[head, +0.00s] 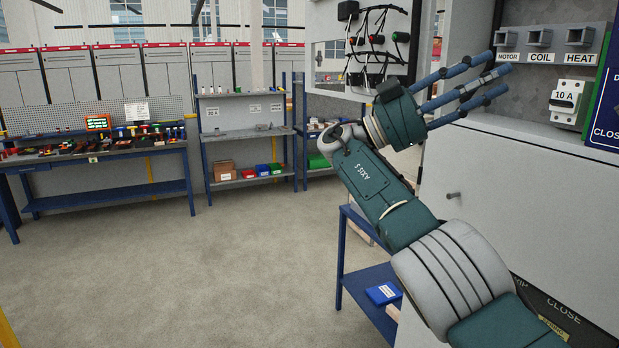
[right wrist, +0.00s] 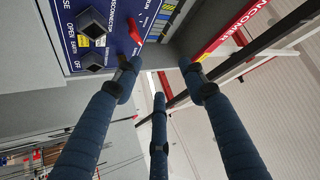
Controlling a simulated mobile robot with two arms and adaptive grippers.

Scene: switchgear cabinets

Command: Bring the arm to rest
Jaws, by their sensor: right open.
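My right arm reaches up from the lower right in the head view. Its right gripper (head: 474,88) has its blue fingers spread open and empty, in front of the open switchgear cabinet (head: 465,165). In the right wrist view the three fingers of the right gripper (right wrist: 160,85) are apart with nothing between them. Beyond them is a blue panel (right wrist: 110,30) with black knobs and a red handle (right wrist: 135,30). I cannot tell whether a fingertip touches the panel. My left gripper is not in view.
Sockets marked MOTOR, COIL and HEAT (head: 540,40) and a 10 A breaker (head: 568,102) are in the cabinet. An open door (head: 330,60) with wired lamps is behind the hand. A blue cart (head: 352,268) stands below the arm. Workbenches (head: 100,150) are far left; the floor (head: 190,270) is clear.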

